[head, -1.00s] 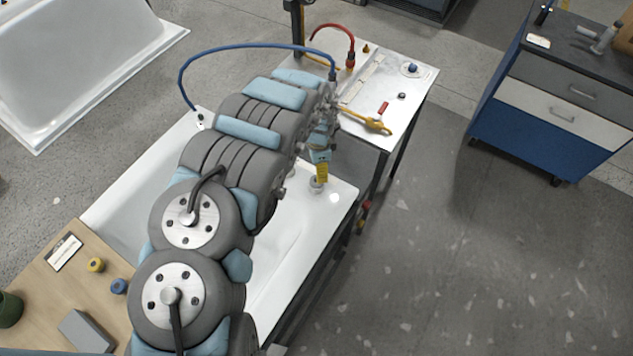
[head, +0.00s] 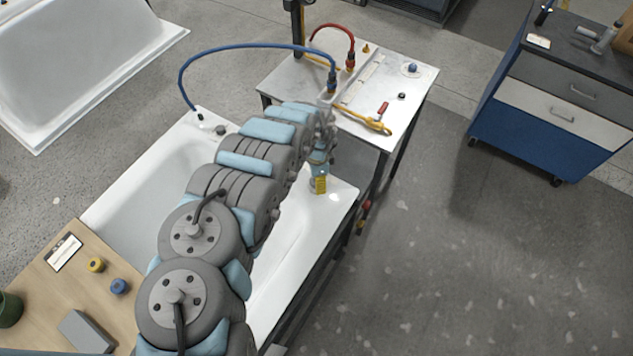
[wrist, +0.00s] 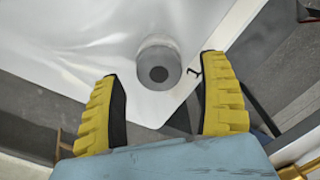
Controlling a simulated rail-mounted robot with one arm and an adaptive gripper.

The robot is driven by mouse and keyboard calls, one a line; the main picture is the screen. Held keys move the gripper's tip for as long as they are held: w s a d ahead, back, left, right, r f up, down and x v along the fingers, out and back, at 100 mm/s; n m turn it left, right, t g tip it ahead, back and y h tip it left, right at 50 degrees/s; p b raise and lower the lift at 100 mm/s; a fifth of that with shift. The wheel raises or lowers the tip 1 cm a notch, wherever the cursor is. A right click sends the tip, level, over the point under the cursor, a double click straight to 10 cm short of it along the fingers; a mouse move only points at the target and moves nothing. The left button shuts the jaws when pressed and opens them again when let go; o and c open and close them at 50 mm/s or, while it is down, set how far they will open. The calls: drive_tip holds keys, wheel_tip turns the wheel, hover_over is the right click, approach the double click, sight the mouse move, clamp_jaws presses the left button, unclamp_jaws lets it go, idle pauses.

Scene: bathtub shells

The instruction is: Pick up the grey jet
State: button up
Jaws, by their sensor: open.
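The grey jet (wrist: 158,66) is a short grey cylinder with a dark round hole, on the white bathtub (head: 292,255) near its corner. In the wrist view it lies between and just beyond the fingertips. My gripper (wrist: 163,68) is open, with one yellow ridged finger to each side of the jet's line and nothing between them. I see a gap between the fingers and the jet. In the head view my gripper (head: 319,184) is over the tub's right end and mostly hides the jet.
A white work table (head: 408,95) with a yellow tool (head: 368,122) and a red hose (head: 335,27) stands close behind the gripper. A blue hose (head: 250,47) arches over the tub. A wooden board (head: 45,295) with small items lies at the tub's left end.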

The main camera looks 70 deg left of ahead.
drive_tip(key=shift+f, duration=0.55)
drive_tip(key=shift+s, duration=0.1)
drive_tip(key=c, duration=1.3)
drive_tip(key=shift+r, duration=1.7)
drive_tip(key=s+d+r+p, duration=0.9)
drive_tip(key=d+p, duration=0.1)
drive_tip(key=p, duration=0.5)
drive_tip(key=shift+s+r, duration=0.15)
drive_tip(key=shift+r, duration=0.25)
